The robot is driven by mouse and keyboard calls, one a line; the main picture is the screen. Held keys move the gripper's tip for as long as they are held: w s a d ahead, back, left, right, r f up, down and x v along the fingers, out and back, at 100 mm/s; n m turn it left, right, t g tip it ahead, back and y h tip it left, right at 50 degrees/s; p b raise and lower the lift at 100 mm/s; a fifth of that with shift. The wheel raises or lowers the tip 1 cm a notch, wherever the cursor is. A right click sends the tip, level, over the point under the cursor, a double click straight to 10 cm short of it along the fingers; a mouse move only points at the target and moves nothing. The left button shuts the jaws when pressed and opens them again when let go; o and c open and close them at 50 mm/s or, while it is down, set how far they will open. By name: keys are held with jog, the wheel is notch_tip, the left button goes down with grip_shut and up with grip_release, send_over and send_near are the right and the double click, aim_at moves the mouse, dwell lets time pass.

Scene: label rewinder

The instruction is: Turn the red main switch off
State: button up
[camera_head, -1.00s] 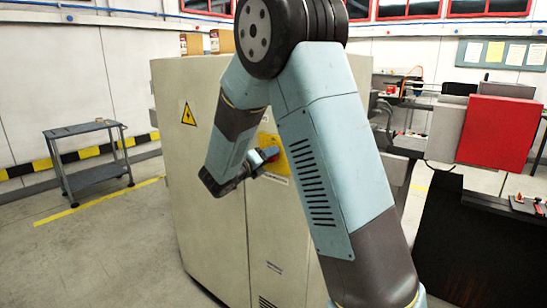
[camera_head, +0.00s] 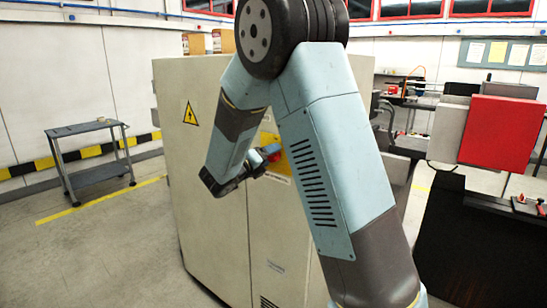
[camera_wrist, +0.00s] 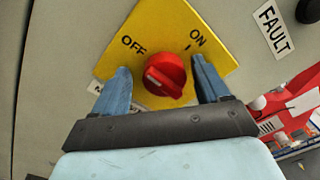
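The red main switch (camera_wrist: 165,76) is a round knob on a yellow plate (camera_wrist: 160,22), lettered OFF on the left and ON on the right. A pale mark shows on the knob's left face; I cannot tell exactly which label it points to. My gripper (camera_wrist: 161,72) is open, one blue finger on each side of the knob, with a gap on both sides. In the head view my gripper (camera_head: 268,155) is at the yellow plate (camera_head: 276,146) on the cabinet, and the red knob (camera_head: 274,156) is partly hidden by a finger.
The plate is on a tall beige cabinet (camera_head: 200,220) with a warning triangle. My arm covers part of the cabinet front. A FAULT label (camera_wrist: 272,28) is right of the plate. A grey cart (camera_head: 90,160) stands at left, with open floor between.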

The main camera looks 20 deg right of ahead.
jog(key=shift+d, duration=0.1)
jog(key=v, duration=1.4)
jog(key=s+d+r+m+g+y, duration=0.3)
jog(key=s+d+m+g+y, duration=0.35)
jog(key=s+d+m, duration=0.85)
jog(key=s+r+m+y, duration=0.1)
jog(key=s+m+y, duration=0.3)
jog(key=s+m, duration=0.3)
jog(key=s+a+r+m+t+y, duration=0.1)
jog(key=s+m+y, duration=0.3)
jog(key=m, duration=0.9)
jog(key=shift+s+a+r+m, duration=0.3)
jog(key=shift+s+a+m, duration=0.1)
jog(key=shift+s, duration=1.3)
